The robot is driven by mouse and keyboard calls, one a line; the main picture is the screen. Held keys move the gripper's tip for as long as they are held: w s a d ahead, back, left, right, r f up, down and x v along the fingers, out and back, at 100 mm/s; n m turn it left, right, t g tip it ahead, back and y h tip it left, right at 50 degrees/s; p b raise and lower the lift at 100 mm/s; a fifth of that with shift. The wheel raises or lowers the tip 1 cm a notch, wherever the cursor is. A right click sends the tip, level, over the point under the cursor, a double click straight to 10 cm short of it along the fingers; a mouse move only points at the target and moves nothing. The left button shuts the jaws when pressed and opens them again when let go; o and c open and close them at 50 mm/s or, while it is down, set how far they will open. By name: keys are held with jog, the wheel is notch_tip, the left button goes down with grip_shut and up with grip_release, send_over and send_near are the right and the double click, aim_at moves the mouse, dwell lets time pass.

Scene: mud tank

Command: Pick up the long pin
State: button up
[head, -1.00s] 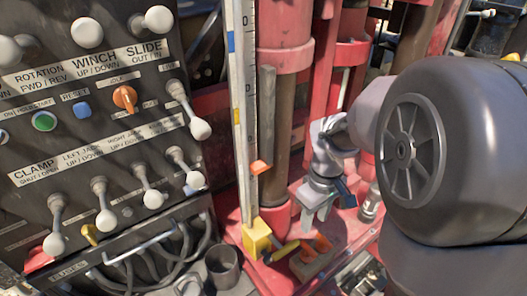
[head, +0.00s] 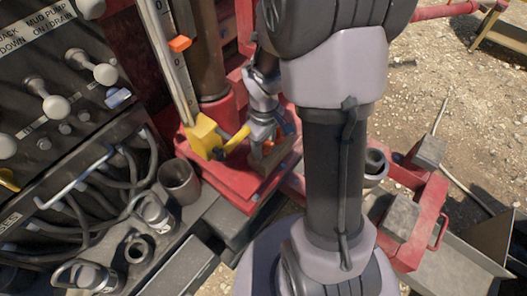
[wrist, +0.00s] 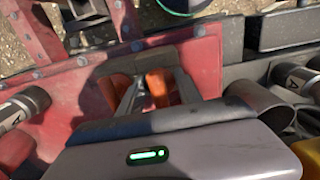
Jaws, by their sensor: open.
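My gripper (head: 266,137) is low over the red deck in the head view, at a small brown holder (head: 272,170). In the wrist view its two fingers (wrist: 158,80) are apart. An orange piece (wrist: 158,92) shows between them and a second orange piece (wrist: 112,88) shows left of the left finger. I cannot tell which orange piece is the long pin. Their lower parts are hidden, and I cannot tell whether the fingers touch one.
A yellow block (head: 203,137) with a yellow handle stands just left of the gripper, at the foot of a measuring mast. An open dark cup (head: 180,182) and hoses lie left. A red frame (head: 428,215) with grey blocks stands right. Gravel lies beyond.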

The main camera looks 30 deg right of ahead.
jog(key=shift+f, duration=0.25)
grip_shut()
jog(key=shift+r, duration=0.1)
